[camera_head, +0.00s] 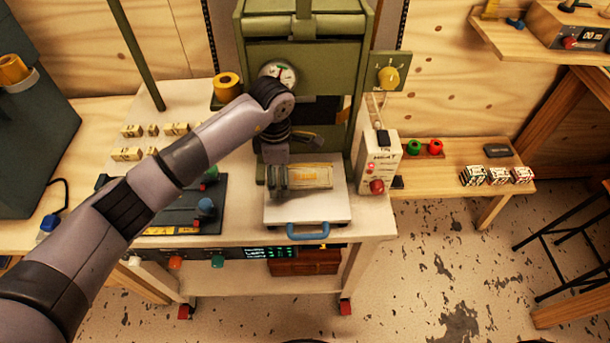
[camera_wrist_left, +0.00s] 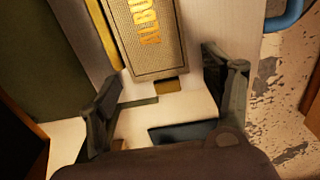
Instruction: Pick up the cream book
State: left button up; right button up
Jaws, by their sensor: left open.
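The cream book (camera_head: 312,177) lies on a white plate (camera_head: 307,212) with a blue handle, at the front of the green press. In the left wrist view the book (camera_wrist_left: 150,40) shows a woven cover with gold letters, and its far part is cut off by the frame. My left gripper (camera_head: 290,160) is at the left end of the book, close to it. In the left wrist view its two fingers (camera_wrist_left: 165,105) are spread apart with nothing between their tips, and the book's near end lies just beyond them. My right gripper is not in view.
The green press frame (camera_head: 305,55) rises behind the book. A white control box (camera_head: 379,165) stands close on its right. A dark panel with knobs (camera_head: 190,205) is to the left. A wooden bench (camera_head: 450,180) with small boxes is farther right.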

pick_arm(q)
jog(key=shift+c, duration=0.5)
jog(key=c, duration=1.2)
